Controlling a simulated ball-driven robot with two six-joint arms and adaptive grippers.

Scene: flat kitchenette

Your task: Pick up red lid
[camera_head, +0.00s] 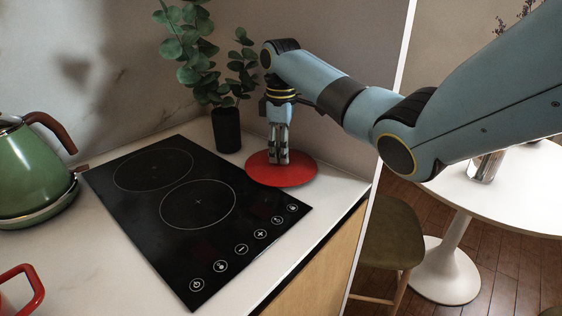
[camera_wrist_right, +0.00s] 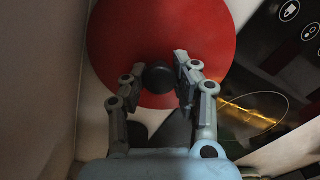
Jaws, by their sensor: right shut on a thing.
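The red lid (camera_head: 303,175) lies on the counter at the right end of the cooktop, a flat round disc. In the right wrist view the red lid (camera_wrist_right: 115,45) fills the upper middle, with its dark round knob (camera_wrist_right: 158,77) between my fingers. My right gripper (camera_head: 279,160) points down over the lid's middle, and it also shows in the right wrist view (camera_wrist_right: 157,78). It is shut on the lid's knob, which the fingers hide in the head view. My left gripper is not in view.
A black cooktop (camera_head: 150,205) lies left of the lid. A potted plant (camera_head: 227,130) stands close behind it, near the wall. A green kettle (camera_head: 35,170) is at the far left, with a red pot handle (camera_head: 35,290) below. The counter's front edge is near the lid.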

